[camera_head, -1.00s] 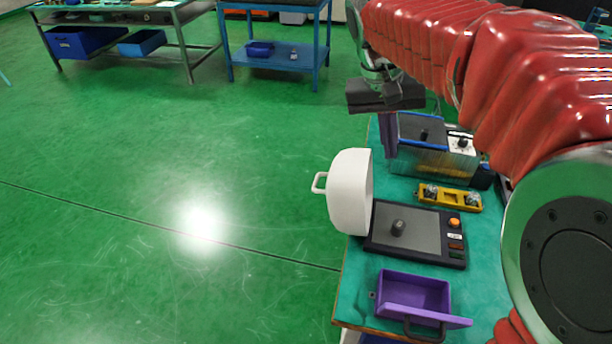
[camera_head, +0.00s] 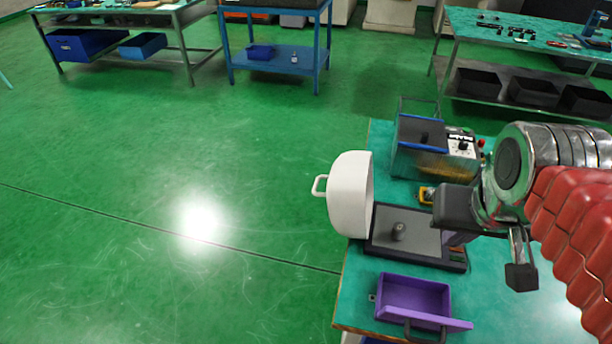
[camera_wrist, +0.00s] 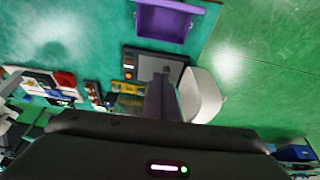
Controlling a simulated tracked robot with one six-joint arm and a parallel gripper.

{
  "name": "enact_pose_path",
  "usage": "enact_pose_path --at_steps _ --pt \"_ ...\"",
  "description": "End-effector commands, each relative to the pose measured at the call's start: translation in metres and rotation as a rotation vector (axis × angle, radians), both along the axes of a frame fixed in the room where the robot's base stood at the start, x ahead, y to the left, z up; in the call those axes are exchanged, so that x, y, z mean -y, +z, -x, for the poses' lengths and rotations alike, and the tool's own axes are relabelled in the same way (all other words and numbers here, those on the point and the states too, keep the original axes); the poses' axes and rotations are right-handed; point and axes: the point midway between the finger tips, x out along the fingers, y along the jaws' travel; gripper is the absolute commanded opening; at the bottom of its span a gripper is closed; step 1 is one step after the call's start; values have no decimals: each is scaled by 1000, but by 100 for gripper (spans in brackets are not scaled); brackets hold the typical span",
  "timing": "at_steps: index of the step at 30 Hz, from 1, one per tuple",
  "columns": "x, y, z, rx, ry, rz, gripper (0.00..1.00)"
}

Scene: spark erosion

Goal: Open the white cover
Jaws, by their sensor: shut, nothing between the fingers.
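The white cover (camera_head: 350,192) stands upright on its side at the left edge of the black panel, with its handle pointing left over the floor. The cover (camera_wrist: 203,96) also shows in the wrist view, right of the fingers.
A purple open box (camera_head: 413,295) sits at the front of the green table. A blue-edged device with a black knob (camera_head: 423,140) stands behind the panel. A yellow part (camera_head: 426,194) is partly hidden by my gripper. Left of the table is open green floor.

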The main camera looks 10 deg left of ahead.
Motion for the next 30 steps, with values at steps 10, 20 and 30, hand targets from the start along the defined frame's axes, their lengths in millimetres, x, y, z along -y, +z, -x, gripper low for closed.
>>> enact_pose_path --at_steps 10,20,30 --pt "15 -30 40 99 -20 -26 0" --pt "15 -32 42 105 -19 -27 0" --pt "15 -33 42 104 -19 -27 0"
